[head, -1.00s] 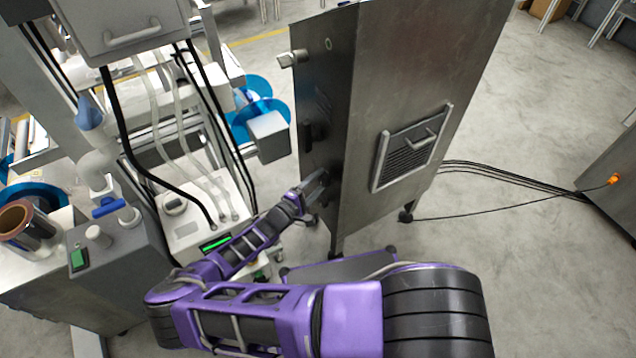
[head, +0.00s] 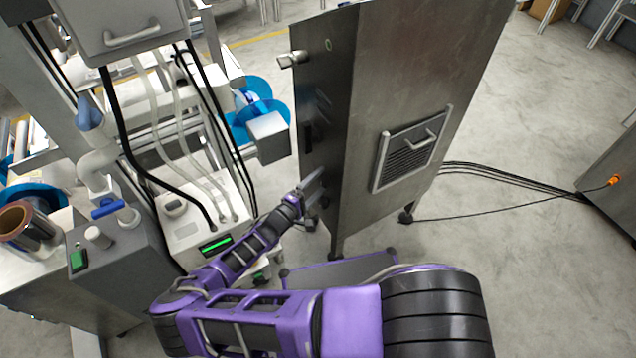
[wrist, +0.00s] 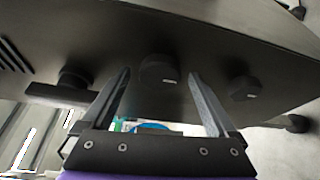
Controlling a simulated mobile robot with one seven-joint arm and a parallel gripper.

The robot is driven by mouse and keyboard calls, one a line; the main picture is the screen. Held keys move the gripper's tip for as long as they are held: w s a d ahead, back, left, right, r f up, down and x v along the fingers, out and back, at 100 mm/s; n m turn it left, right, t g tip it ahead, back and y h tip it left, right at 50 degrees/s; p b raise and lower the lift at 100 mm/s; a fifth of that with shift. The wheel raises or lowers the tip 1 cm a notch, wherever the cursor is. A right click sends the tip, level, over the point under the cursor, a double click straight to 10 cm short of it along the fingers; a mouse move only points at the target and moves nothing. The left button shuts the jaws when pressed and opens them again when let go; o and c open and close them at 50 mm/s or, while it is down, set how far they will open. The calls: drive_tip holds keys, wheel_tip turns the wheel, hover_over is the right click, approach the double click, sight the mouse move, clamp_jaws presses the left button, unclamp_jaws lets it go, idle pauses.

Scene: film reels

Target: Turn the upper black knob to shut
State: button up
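A metal cabinet (head: 400,70) stands in the middle of the head view. In the wrist view its front face carries two round black knobs. I take the middle one, nearer the black handle (wrist: 62,92), as the upper knob (wrist: 158,70); the other, lower knob (wrist: 243,89) is to the right, nearer a caster. My gripper (wrist: 160,76) is open, with the upper knob showing between its fingers and no visible contact. The gap in depth is hard to judge. In the head view my gripper (head: 314,184) is at the cabinet's front face, and the knobs are not clear there.
A black bar handle (head: 308,137) and a metal latch (head: 292,59) sit higher on the cabinet front. A grey box (head: 268,137) and blue reels (head: 262,88) are left of it. Cables (head: 500,172) run across the floor at right.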

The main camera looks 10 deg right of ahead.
drive_tip(key=v, duration=1.7)
drive_tip(key=shift+s+p, duration=0.2)
drive_tip(key=shift+p, duration=0.2)
drive_tip(key=shift+a, duration=0.1)
